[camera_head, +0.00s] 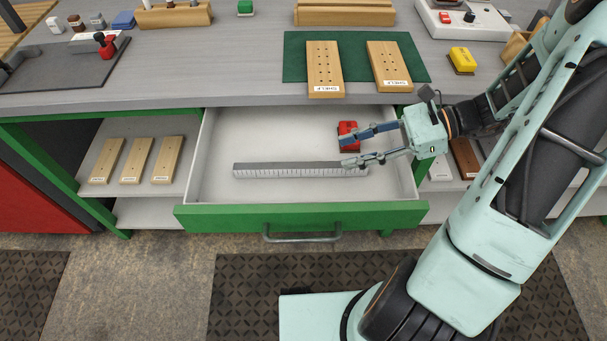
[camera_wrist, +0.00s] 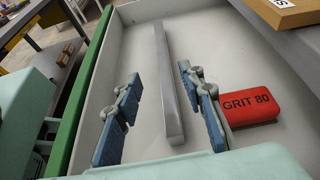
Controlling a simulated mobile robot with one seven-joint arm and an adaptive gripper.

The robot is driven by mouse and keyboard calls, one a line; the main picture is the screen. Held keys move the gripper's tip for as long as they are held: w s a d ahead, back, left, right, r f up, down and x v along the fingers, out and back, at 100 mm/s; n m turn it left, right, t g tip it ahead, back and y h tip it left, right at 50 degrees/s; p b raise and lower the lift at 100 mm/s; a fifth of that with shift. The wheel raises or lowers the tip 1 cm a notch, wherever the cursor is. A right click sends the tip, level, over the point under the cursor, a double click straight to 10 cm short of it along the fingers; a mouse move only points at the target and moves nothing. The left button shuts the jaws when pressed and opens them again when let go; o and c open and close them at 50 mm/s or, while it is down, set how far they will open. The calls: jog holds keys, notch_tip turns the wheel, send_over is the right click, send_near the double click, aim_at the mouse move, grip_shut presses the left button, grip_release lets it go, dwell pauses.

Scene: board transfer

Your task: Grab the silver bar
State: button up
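The silver bar (camera_head: 290,170) is a long grey ruler-like strip with tick marks on its front face. It lies lengthwise across the open drawer (camera_head: 300,217). My gripper (camera_head: 342,153) is over the right part of the drawer, at the bar's right end. In the wrist view, the bar (camera_wrist: 168,90) runs between the two blue-padded fingers of my gripper (camera_wrist: 160,122), with gaps on both sides. The fingers are open and hold nothing. I cannot tell exactly how high they are above the bar.
A red block marked GRIT 80 (camera_wrist: 250,104) lies in the drawer beside one finger; the head view shows it (camera_head: 347,133) behind the fingers. The drawer's walls surround the bar. Two wooden SHELF boards (camera_head: 324,70) rest on a green mat (camera_head: 294,62) above. The drawer's left half is mostly free.

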aim_at(301, 165)
jog(key=shift+w+f, duration=0.15)
jog(key=shift+f, duration=0.3)
jog(key=b+x, duration=0.1)
jog(key=x, duration=0.9)
jog(key=shift+w+a+f, duration=0.1)
jog(key=shift+a, duration=0.15)
grip_shut()
